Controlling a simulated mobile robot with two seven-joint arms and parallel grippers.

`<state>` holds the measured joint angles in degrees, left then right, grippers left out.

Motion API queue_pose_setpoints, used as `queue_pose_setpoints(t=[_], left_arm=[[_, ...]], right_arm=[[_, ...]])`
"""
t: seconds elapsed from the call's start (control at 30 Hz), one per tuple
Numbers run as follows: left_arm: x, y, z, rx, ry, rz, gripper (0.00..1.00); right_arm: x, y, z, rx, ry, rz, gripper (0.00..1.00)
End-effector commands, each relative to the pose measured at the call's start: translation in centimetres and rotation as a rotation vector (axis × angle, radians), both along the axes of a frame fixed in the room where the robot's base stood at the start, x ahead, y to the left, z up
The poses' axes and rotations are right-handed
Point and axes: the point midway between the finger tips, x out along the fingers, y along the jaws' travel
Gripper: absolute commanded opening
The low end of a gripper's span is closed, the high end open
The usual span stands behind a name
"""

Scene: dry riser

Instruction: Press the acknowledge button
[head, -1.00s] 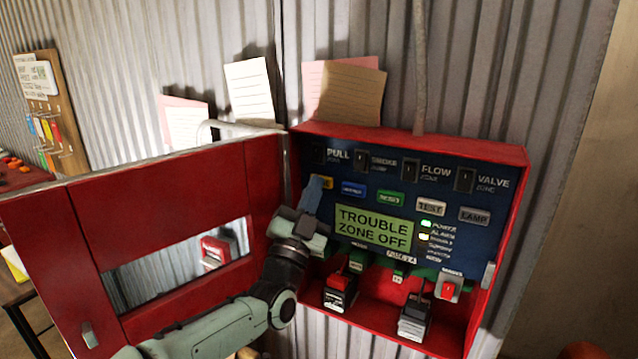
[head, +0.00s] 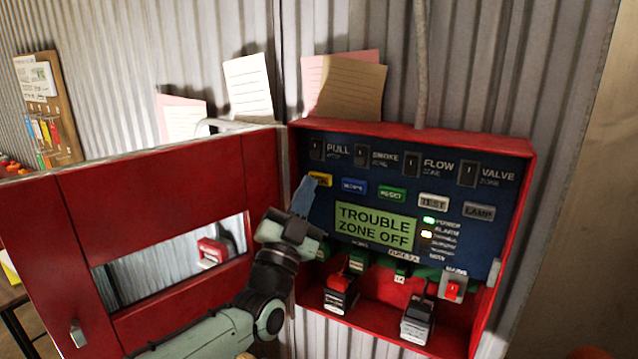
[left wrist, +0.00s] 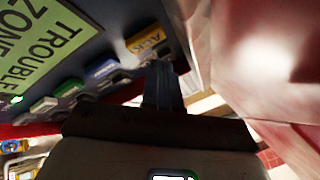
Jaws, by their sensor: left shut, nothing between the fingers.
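The acknowledge button is the yellow button (head: 320,179) at the left end of the button row on the blue panel; in the left wrist view it reads "ACK" (left wrist: 148,40). My left gripper (head: 306,186) is shut and empty, its fingertips just below and left of the yellow button in the head view. In the left wrist view the fingers (left wrist: 160,72) point towards the button's lower edge. I cannot tell whether they touch it. The display (head: 374,227) reads "TROUBLE ZONE OFF". My right gripper does not show.
The red cabinet door (head: 150,195) stands open to the left, close beside my left arm. Blue (head: 354,187), green (head: 391,194), "TEST" (head: 433,201) and "LAMP" (head: 479,211) buttons continue the row.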

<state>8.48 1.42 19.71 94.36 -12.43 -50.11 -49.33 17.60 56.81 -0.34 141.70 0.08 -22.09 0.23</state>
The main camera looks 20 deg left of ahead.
Motion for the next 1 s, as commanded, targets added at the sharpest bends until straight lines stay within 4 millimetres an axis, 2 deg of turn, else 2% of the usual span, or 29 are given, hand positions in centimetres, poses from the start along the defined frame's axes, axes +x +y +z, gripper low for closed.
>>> queue_pose_setpoints(t=[0.1,0.4,1.0], left_arm=[[-1.3,0.2,-0.4,0.001,-0.001,0.002,0.0],[-3.8,0.6,-0.6,0.0,0.002,0.002,0.0],[-4.1,0.6,-0.7,-0.001,0.003,0.0,0.0]], right_arm=[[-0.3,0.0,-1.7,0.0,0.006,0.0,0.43],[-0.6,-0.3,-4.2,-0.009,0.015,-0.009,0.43],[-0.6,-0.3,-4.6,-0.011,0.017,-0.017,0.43]])
